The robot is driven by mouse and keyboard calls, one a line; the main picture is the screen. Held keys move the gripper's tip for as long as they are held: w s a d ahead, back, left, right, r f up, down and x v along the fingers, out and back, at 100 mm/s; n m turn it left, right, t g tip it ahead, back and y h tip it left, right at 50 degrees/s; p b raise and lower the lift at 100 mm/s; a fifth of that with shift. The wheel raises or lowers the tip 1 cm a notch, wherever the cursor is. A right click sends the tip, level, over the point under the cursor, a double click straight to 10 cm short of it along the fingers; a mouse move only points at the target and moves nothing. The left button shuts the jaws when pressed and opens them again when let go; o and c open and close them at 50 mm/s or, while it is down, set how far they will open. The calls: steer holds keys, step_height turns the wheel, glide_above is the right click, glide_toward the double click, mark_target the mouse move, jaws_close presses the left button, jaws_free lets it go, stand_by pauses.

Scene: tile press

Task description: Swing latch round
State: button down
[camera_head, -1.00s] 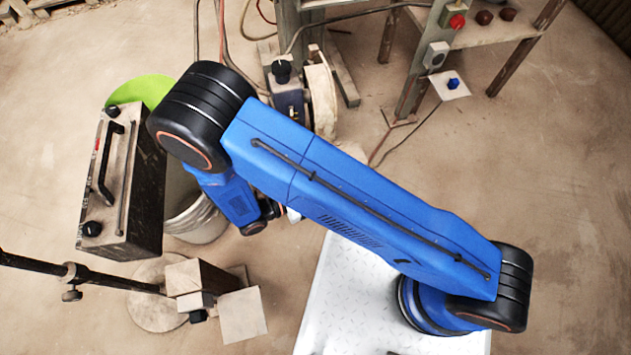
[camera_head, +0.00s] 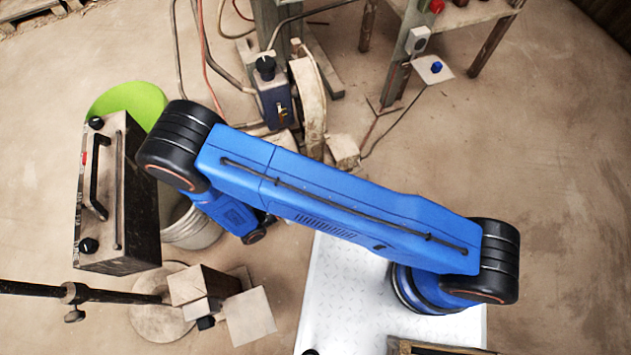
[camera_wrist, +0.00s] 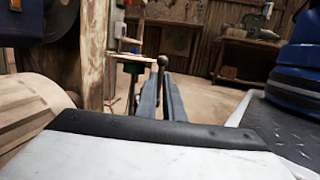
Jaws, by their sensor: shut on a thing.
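A dark rod with a round ball knob (camera_wrist: 162,62) stands in the middle of the wrist view and looks like the latch's handle. My gripper (camera_wrist: 160,128) shows as a white body with a black front edge along the bottom of that view. In the head view my blue arm covers the gripper and the latch, so how far round the latch stands cannot be told.
A dusty box with a handle (camera_head: 103,185) stands at the left, near a grey bucket (camera_head: 196,226) and a green disc (camera_head: 150,101). A blue unit with a black knob (camera_head: 273,100) is behind my arm. A bench (camera_head: 475,22) stands at the back right. Floor on the right is clear.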

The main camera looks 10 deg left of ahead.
steer(key=c, duration=2.2)
jaws_free()
steer(key=v, duration=1.7)
steer(key=shift+s+a, duration=0.15)
steer(key=shift+a, duration=0.05)
steer(key=shift+d, duration=0.1)
